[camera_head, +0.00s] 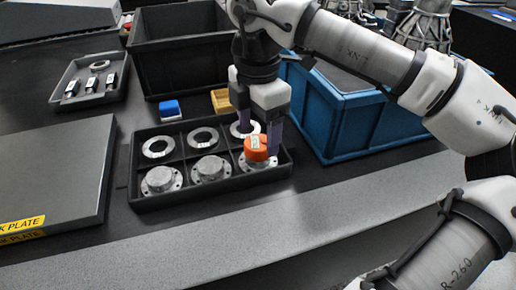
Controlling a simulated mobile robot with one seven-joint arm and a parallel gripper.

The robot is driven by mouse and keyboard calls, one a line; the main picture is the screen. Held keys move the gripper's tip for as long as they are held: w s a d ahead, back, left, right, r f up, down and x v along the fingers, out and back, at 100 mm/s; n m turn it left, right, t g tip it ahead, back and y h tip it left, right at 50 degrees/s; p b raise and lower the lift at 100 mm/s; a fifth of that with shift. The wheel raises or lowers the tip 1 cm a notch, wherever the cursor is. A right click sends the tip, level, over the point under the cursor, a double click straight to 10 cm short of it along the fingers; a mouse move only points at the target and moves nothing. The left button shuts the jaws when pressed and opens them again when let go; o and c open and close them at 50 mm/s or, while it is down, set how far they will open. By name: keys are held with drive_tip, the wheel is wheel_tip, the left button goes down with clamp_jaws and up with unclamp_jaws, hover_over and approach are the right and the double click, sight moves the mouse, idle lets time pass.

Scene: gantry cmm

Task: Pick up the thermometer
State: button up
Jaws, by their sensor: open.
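An orange round device (257,148) with a small pale face sits on a metal flanged part in the front right compartment of a black divided tray (165,205). It may be the thermometer, but it is too small to be sure. My gripper (257,132) points down over that compartment. Its jaws are open, one finger on the left behind the device and one on its right side. Whether the fingers touch the device cannot be told. The far finger's tip is partly hidden.
The tray also holds several metal rings and flanged parts. A blue crate (345,130) stands close on the right, a black bin (180,75) behind. A blue-and-white block (169,109) and a yellow block (221,100) lie behind the tray. A grey plate (55,175) is left.

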wheel_tip(320, 180, down, 3)
drive_tip(key=shift+r, duration=0.15)
drive_tip(key=shift+c, duration=0.3)
drive_tip(key=c, duration=1.1)
drive_tip(key=shift+r, duration=0.2)
